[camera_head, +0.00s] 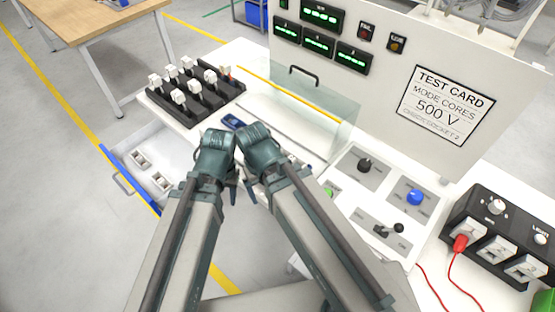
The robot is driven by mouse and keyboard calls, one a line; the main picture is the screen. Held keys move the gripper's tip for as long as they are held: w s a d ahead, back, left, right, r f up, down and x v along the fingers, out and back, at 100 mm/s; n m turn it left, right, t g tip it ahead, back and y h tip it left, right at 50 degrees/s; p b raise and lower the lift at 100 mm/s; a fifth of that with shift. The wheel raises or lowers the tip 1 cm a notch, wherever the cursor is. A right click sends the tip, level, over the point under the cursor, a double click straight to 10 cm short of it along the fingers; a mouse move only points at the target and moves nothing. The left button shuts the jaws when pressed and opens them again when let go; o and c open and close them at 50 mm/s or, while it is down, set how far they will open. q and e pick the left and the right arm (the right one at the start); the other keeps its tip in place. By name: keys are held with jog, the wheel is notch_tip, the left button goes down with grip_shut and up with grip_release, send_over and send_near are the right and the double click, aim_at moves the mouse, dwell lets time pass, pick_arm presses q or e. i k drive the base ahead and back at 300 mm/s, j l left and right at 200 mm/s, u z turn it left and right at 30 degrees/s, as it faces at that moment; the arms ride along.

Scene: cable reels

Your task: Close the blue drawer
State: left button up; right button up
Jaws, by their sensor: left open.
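The blue drawer stands open at the left of the bench, with its blue front panel (147,198) pulled out and a grey handle on the outer side. Its white tray shows small white fittings inside. My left gripper (229,188) is open, right of the drawer and apart from the handle; my own wrist largely hides it. My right gripper (248,193) is close beside it, mostly hidden behind my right wrist, so its jaws cannot be made out.
A black rack of white connectors (194,88) stands on the bench behind the drawer. A clear guard (300,105) with a black handle is at the back. A control panel with knobs (365,166) and a socket box (497,240) lie to the right. Floor left of the drawer is clear.

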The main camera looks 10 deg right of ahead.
aim_at(169, 154)
jog(key=k+j+u, duration=0.55)
jog(key=u, duration=0.2)
